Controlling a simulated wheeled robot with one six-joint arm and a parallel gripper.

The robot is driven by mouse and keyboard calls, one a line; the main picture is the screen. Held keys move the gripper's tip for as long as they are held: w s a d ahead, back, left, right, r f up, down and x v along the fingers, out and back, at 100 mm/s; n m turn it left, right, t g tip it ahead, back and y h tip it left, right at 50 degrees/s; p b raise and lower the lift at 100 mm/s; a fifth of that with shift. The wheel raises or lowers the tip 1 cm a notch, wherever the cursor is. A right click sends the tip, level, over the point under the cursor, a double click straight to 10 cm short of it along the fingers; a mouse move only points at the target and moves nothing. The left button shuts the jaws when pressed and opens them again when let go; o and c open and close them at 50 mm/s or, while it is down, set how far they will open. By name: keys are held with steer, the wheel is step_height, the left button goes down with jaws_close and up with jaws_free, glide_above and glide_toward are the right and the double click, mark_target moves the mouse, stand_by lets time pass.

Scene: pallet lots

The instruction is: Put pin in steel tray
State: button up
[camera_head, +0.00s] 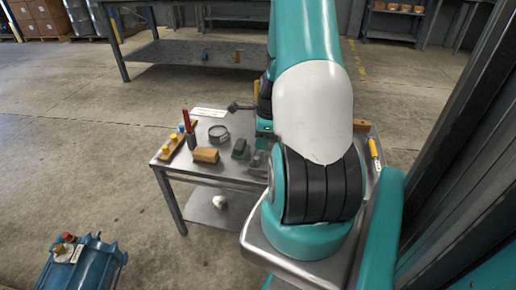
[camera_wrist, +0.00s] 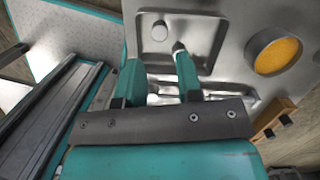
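My gripper (camera_wrist: 157,68) shows in the wrist view with its two teal fingers apart; the gap between them looks empty. A small pale and dark tip sits at the end of the right finger, and I cannot tell whether it is a separate thing. Beyond the fingertips is a shallow steel tray (camera_wrist: 206,42) with a raised rim. A small round-topped grey metal piece (camera_wrist: 160,31), possibly the pin, appears inside the tray's left part.
The steel table (camera_head: 180,170) holds a wooden block (camera_head: 206,155), a dark ring (camera_head: 218,134), a red-handled tool (camera_head: 187,121) and a yellow-handled tool (camera_head: 375,148). An orange-filled round dish (camera_wrist: 276,54) lies right of the tray. A blue machine (camera_head: 85,264) stands on the floor.

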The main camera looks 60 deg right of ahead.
step_height(320, 180, up, 5)
steer(key=p, duration=0.1)
steer(key=w+a+r+n, duration=0.3)
steer(key=a+r+n, duration=0.15)
steer(key=a, duration=0.25)
steer(key=w+a+r+n+y, duration=0.1)
steer(key=w+a+r+n, duration=0.15)
steer(key=a+n, duration=0.4)
steer(key=w+a+r+n, duration=0.3)
steer(key=a+r+n, duration=0.15)
steer(key=a, duration=0.35)
steer(key=s+a+r+n+g+y, duration=0.1)
steer(key=s+a+r+n, duration=0.3)
steer(key=s+a+n, duration=0.3)
steer(key=s+a+r+n+g+y, duration=0.1)
steer(key=s+a+r+n, duration=0.3)
steer(key=a+n, duration=1)
steer(key=s+n, duration=0.1)
steer(key=s, duration=0.2)
